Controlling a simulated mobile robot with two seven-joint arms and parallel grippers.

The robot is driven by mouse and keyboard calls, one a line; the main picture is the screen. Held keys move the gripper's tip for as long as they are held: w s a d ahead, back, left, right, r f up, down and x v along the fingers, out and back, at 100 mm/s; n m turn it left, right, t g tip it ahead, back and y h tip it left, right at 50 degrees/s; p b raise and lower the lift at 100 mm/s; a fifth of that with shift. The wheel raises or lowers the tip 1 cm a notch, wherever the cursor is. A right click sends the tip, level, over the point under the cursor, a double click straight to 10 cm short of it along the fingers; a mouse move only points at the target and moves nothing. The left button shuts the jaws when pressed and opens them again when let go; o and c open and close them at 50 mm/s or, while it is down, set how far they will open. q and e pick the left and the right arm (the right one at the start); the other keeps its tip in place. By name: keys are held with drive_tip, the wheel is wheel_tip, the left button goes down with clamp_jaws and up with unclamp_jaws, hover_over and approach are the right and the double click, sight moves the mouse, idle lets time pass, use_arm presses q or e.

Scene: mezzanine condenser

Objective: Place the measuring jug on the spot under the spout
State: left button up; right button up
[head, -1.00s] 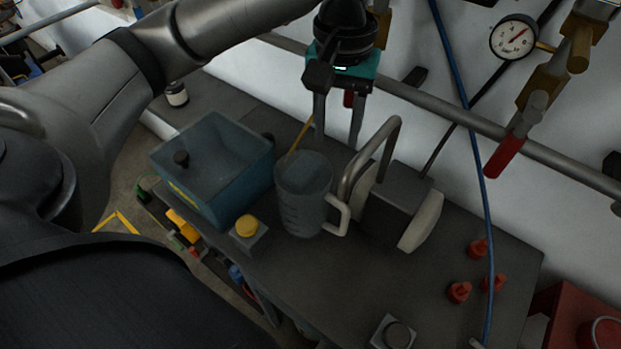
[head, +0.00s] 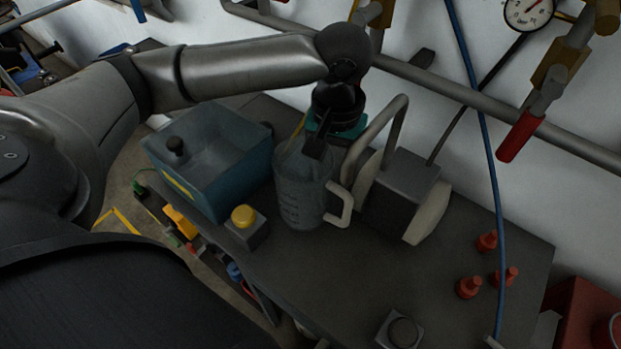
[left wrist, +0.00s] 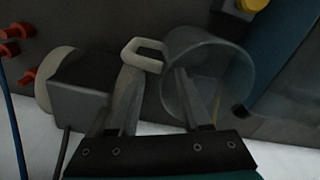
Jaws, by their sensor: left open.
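The clear measuring jug (head: 300,200) stands upright on the dark bench, its pale handle (head: 343,206) toward the right. My left gripper (head: 322,158) is open and points down at the jug's rim. In the left wrist view the gripper (left wrist: 155,78) has one finger over the jug's (left wrist: 225,75) mouth and the other outside, beside the handle; contact is not clear. In the head view the fingertips are mostly hidden. A bent metal pipe (head: 386,120), which looks like the spout, arches beside a grey block (head: 402,192) right of the jug. No marked spot is distinguishable. My right gripper is not in view.
A blue open tank (head: 205,190) and a yellow-topped button box (head: 244,222) stand left of the jug. Several red knobs (head: 469,286), a blue hose (head: 492,190) and a small round-topped block (head: 402,332) are at right. The bench front centre is clear.

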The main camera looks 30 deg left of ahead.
use_arm(q)
wheel_tip(320, 180, down, 2)
clamp_jaws()
idle(0.5)
idle(1.1)
